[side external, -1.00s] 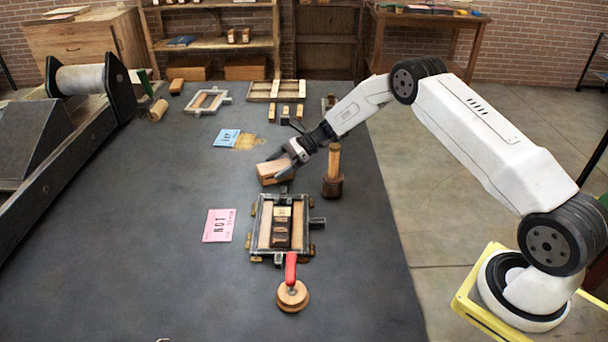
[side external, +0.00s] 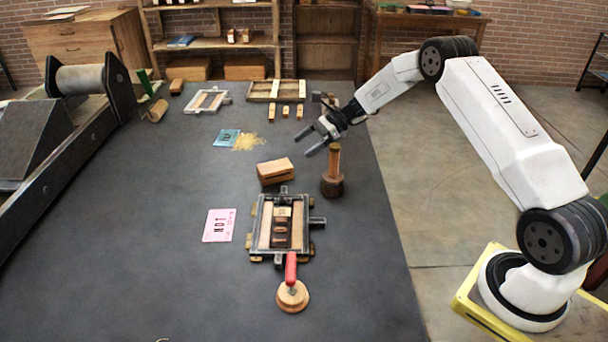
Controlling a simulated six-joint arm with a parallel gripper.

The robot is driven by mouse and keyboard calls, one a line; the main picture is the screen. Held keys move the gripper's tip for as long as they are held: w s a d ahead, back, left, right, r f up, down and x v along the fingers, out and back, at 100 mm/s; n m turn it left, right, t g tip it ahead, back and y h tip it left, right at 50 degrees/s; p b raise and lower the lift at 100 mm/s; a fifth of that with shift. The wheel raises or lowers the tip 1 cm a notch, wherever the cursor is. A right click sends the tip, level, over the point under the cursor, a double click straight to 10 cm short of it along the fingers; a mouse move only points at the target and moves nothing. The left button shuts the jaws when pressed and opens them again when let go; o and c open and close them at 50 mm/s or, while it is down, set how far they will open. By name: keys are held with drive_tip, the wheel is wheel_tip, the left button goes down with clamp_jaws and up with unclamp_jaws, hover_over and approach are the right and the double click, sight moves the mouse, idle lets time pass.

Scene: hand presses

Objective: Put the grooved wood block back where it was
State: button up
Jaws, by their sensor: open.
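The grooved wood block (side external: 275,172) lies on the dark table, just above the framed press form in the picture, with a dark groove along its side. My gripper (side external: 307,142) is open and empty. It is up and to the right of the block, clear of it, with its fingers pointing left and down.
A wooden-handled tool with a dark round base (side external: 332,178) stands right of the block, below my gripper. The metal frame with type blocks (side external: 282,228), a red-handled round tool (side external: 292,294) and a pink card (side external: 219,225) lie nearer. The table's left front is clear.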

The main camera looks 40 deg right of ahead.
drive_tip(key=shift+v, duration=1.2)
drive_tip(key=shift+r, duration=0.1)
wheel_tip(320, 180, up, 8)
drive_tip(key=s+a+n+g+h, duration=0.3)
drive_tip(key=s+a+n+h, duration=0.2)
drive_tip(key=s+a+n, duration=0.4)
drive_tip(key=s+a+n+t+h, duration=0.1)
drive_tip(key=s+n+h, duration=0.2)
drive_tip(key=s+n, duration=0.5)
drive_tip(key=s+a+n+h, duration=0.25)
drive_tip(key=s+n, duration=0.25)
drive_tip(key=s, duration=0.6)
drive_tip(key=shift+h, duration=0.45)
drive_tip(key=shift+s+d+x, duration=0.1)
drive_tip(key=shift+s+x, duration=0.05)
drive_tip(key=shift+x, duration=0.65)
drive_tip(key=shift+s+d+x, duration=0.15)
drive_tip(key=shift+x, duration=0.65)
drive_tip(key=shift+s+d+x, duration=0.1)
drive_tip(key=shift+s+x, duration=0.05)
drive_tip(key=shift+x, duration=0.7)
